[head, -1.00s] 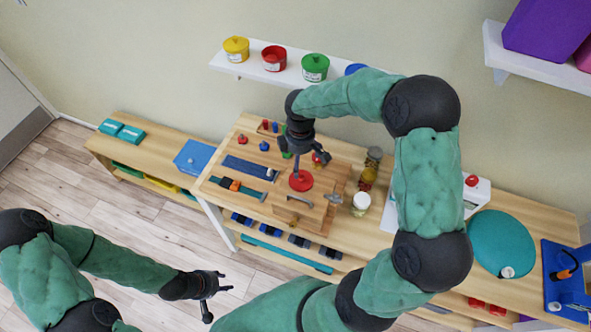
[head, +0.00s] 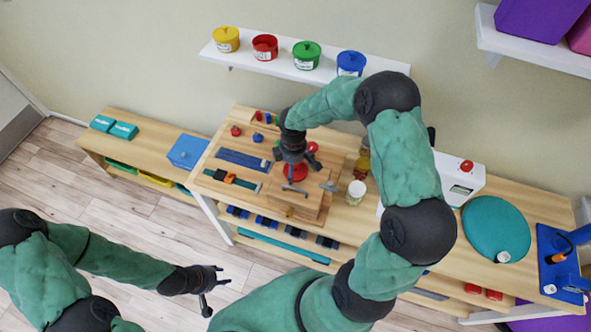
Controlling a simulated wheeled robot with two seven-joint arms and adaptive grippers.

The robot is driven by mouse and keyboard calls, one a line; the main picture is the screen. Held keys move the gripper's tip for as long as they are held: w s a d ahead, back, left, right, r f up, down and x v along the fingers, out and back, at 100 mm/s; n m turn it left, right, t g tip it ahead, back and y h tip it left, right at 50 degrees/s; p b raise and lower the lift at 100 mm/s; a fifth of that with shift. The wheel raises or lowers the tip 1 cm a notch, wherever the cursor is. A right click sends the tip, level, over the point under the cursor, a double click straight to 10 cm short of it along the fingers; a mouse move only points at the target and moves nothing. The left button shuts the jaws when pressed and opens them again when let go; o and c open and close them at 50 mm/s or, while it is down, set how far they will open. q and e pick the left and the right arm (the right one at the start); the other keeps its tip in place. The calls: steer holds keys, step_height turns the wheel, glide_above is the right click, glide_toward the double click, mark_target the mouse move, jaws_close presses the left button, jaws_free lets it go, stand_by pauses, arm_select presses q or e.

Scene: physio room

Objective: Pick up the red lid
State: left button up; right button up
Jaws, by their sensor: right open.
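A round red lid (head: 300,173) lies on a wooden board on the table, partly covered by my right gripper. My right gripper (head: 293,184) points down right over the lid with its jaws open; contact with the lid cannot be made out. My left gripper (head: 217,291) hangs over the floor in front of the table, far from the lid. Its fingers look spread and empty.
The wooden board (head: 262,205) carries latches, knobs and small pegs around the lid. A cream jar (head: 356,193) stands just right of it.

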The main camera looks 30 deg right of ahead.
steer(key=c, duration=0.9)
steer(key=shift+s, duration=0.2)
steer(key=shift+c, duration=0.9)
steer(key=shift+a, duration=0.1)
